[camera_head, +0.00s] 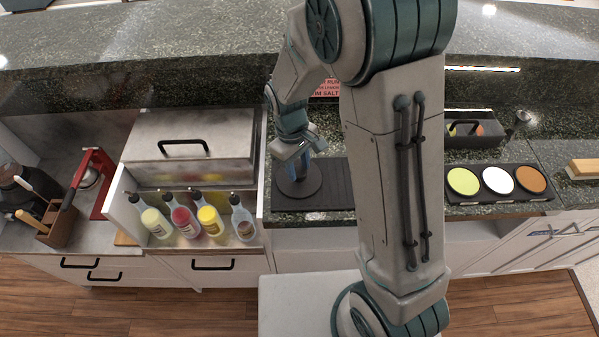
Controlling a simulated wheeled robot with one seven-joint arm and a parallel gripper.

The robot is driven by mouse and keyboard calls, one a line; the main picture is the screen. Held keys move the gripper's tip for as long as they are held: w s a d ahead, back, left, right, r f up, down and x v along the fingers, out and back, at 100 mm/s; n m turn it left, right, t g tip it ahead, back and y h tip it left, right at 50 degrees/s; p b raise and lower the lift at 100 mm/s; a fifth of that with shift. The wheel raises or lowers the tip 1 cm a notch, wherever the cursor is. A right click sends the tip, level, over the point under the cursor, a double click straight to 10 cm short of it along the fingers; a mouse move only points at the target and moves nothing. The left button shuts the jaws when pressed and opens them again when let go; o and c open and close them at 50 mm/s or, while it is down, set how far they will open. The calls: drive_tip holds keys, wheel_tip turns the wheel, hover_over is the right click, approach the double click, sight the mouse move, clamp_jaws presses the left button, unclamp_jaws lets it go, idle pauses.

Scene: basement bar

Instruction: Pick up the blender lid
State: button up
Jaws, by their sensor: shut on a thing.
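A dark round piece (300,184), which appears to be the blender lid, is at the left end of a black ribbed mat on the counter. My gripper (292,160) comes down from above and is shut on its dark upright middle part. The fingers are small in this view and partly hide the grip. I cannot tell whether the round piece touches the mat or hangs just above it.
A black mat (337,186) runs right behind my arm. Several bottles stand in a bin (125,212) at left, before a steel box (195,135). A tray of coloured rimmers (480,198) lies right. A raised stone ledge (150,45) runs behind.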

sight(300, 169)
drive_tip(key=shift+r, duration=0.1)
drive_tip(key=shift+w+r, duration=0.1)
drive_tip(key=shift+r, duration=0.45)
wheel_tip(300, 169, up, 3)
drive_tip(key=shift+f+b, duration=0.1)
drive_tip(key=shift+b, duration=0.4)
drive_tip(key=s+d+r+b, duration=0.1)
drive_tip(key=s+d+r, duration=0.1)
drive_tip(key=s+r, duration=0.5)
drive_tip(key=shift+s+d+b, duration=0.3)
drive_tip(key=shift+s+d, duration=0.05)
drive_tip(key=shift+s, duration=1.9)
